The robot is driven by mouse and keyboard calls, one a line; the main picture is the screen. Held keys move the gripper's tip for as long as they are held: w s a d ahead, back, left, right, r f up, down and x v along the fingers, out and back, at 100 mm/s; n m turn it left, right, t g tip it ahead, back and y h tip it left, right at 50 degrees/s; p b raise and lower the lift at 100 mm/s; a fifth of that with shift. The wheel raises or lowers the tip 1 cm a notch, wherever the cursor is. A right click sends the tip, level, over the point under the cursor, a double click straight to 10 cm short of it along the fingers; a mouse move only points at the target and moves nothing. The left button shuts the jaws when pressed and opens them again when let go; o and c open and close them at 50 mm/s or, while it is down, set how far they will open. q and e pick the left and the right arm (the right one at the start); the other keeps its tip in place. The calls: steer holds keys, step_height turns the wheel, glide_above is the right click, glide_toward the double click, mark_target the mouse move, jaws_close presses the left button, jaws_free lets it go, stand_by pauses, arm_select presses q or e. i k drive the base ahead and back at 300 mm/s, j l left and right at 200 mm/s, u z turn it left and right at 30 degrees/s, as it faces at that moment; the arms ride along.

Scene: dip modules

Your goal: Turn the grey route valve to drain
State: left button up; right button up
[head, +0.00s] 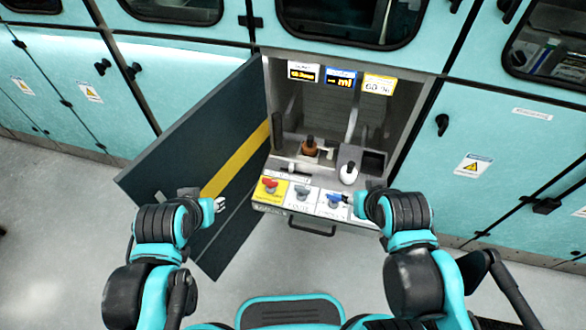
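A row of valves sits on a sloped panel at the front of an open cabinet bay. The grey valve (303,191) is in the middle on a white plate; its exact handle angle is too small to read. A red valve (269,184) on a yellow plate is to its left, and a blue valve (334,199) is to its right. My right gripper (350,202) is just right of the blue valve, mostly hidden by its own wrist. My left gripper (218,204) is in front of the open door, left of the panel and apart from the valves. Finger openings are unclear.
The dark open door (205,150) with a yellow stripe stands left of the bay. Inside are a brown bottle (310,146), a white bottle (348,173) and small displays (303,72) at the back. A drawer handle (312,226) juts out below the panel.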

mark_target(303, 189)
steer(key=k+j+z, duration=0.1)
steer(key=z, duration=0.3)
steer(key=k+j+z, duration=0.15)
steer(key=j+z, duration=0.2)
steer(key=k+j+z, duration=0.1)
steer(key=z, duration=0.3)
steer(key=k+l, duration=0.05)
steer(key=k, duration=0.05)
